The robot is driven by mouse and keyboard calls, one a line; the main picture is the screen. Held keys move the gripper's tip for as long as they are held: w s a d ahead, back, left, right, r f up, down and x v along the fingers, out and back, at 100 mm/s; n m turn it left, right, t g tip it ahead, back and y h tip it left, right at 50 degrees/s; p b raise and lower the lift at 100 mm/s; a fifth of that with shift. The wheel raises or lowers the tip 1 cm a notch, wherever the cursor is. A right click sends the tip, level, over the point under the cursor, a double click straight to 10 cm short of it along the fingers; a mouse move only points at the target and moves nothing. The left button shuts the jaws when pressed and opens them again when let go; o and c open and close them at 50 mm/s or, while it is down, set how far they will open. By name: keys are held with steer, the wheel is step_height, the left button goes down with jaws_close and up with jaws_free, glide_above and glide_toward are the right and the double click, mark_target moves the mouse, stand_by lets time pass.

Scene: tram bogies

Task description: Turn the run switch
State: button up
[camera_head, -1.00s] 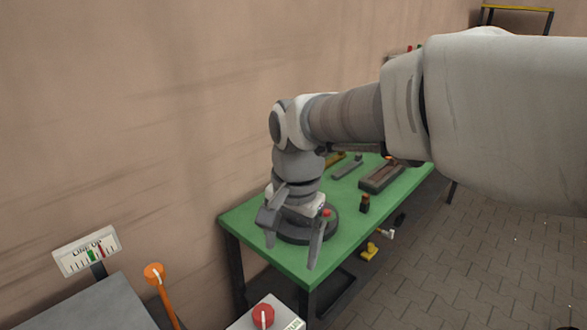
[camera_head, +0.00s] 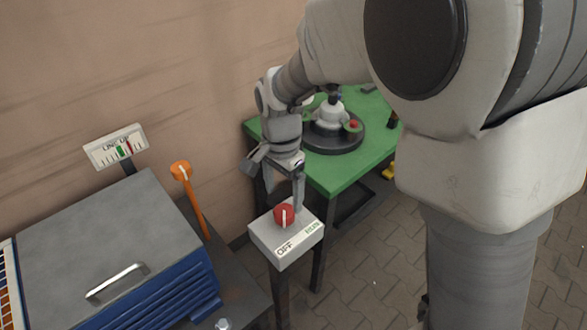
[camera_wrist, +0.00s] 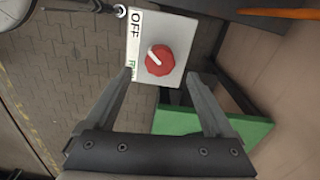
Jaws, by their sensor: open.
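The run switch is a red knob (camera_head: 284,215) with a white pointer line, on top of a grey box (camera_head: 262,237) marked OFF and RUN. In the head view the pointer stands near the OFF side of the label. The knob also shows in the wrist view (camera_wrist: 160,60), beyond the fingertips and between their lines. My gripper (camera_head: 284,203) is open and empty, pointing down, close behind and above the box. In the wrist view my gripper's fingers (camera_wrist: 160,74) are spread wide, and no contact with the knob shows.
A green table (camera_head: 346,176) with a round dark base (camera_head: 336,142) stands behind the box. To the left are an orange lever (camera_head: 193,200), a line-up gauge (camera_head: 116,147) and a blue drawer cabinet (camera_head: 170,300) with a grey top.

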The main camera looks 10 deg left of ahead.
mark_target(284, 211)
step_height(284, 211, down, 6)
steer(key=shift+f+b, duration=0.1)
steer(key=shift+b, duration=0.25)
steer(key=shift+c, duration=0.3)
steer(key=c, duration=1.3)
